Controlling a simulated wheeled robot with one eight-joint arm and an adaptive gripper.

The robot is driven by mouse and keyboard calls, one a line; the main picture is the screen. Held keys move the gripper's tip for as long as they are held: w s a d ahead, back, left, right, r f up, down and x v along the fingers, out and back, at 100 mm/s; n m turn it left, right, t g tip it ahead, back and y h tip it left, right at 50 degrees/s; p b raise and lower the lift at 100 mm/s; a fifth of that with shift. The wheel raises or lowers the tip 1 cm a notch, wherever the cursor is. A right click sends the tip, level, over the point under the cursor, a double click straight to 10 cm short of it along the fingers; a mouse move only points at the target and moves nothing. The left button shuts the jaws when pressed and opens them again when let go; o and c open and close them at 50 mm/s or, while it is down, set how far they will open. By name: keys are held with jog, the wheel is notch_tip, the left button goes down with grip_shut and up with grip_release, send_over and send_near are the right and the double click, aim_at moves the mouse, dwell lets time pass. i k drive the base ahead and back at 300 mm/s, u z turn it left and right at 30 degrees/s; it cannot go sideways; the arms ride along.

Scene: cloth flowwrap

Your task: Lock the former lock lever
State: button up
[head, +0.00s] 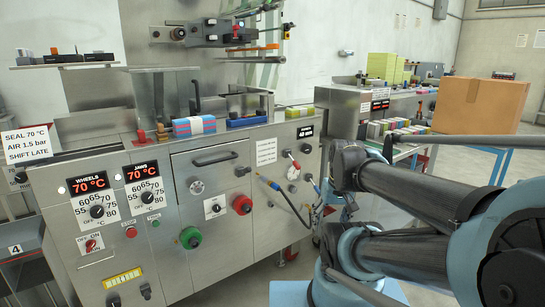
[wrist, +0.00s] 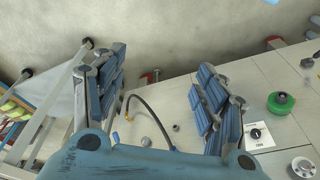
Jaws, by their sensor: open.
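No part is readably labelled as the former lock lever. A small lever with a red end (head: 291,158) sits on the steel front panel, right of the white label. A black upright lever (head: 196,93) stands on the machine top. I cannot tell from the frames which is the lock lever. My gripper (wrist: 160,90) is open, with its two blue-grey fingers wide apart and nothing between them. In the wrist view, a dark hose (wrist: 150,108) and the pale panel lie beyond the fingers. In the head view my arm hides much of the gripper, right of the panel.
The panel carries a green knob (head: 191,237), a red knob (head: 242,204) and temperature dials (head: 97,211). A striped pack (head: 194,125) lies on top. A cardboard box (head: 480,104) stands at right on a blue-framed table. Pale floor shows in the wrist view.

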aim_at(297, 166)
jog(key=z, duration=0.4)
jog(key=k, duration=1.35)
jog(key=u, duration=0.4)
jog(key=i, duration=1)
